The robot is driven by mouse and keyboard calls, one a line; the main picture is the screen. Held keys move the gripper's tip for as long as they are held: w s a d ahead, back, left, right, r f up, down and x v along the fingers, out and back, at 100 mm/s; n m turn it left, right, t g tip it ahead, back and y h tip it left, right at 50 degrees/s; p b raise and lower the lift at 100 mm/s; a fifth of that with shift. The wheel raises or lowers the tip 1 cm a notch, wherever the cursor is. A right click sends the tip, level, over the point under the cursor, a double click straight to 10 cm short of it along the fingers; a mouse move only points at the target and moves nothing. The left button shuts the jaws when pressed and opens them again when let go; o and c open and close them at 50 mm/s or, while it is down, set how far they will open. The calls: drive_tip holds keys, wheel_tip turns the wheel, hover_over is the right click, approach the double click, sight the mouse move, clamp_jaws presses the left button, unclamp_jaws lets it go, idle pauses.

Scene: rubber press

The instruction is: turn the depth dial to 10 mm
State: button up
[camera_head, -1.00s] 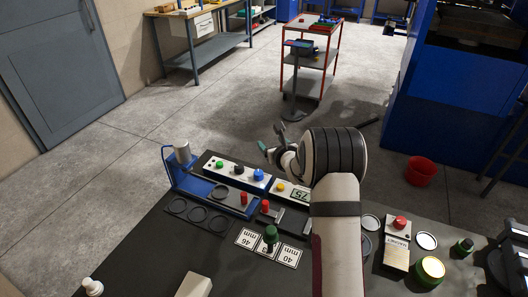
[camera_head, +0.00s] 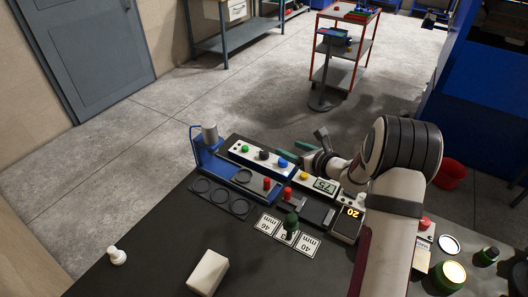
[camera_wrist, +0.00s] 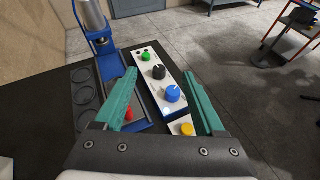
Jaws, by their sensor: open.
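A white control panel (camera_head: 243,150) carries a green button (camera_head: 245,149), a black knob (camera_head: 263,155) with a pointer mark and a blue knob (camera_head: 283,163). The wrist view also shows the black knob (camera_wrist: 158,72) and blue knob (camera_wrist: 172,94). I cannot read which is the depth dial. My gripper (camera_head: 326,154) is open and empty, above and to the right of the panel in the head view. In the wrist view, the panel with both knobs appears between the teal fingers (camera_wrist: 163,80); they look clear of the knobs.
An amber readout (camera_head: 351,212) shows 20. A blue press stand (camera_head: 203,158) with a silver cylinder and several dark rings stand left.

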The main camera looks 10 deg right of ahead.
approach(265, 152)
drive_tip(key=x, duration=1)
drive_tip(key=shift+w+a+f, duration=0.1)
drive_tip(key=shift+w, duration=0.2)
clamp_jaws()
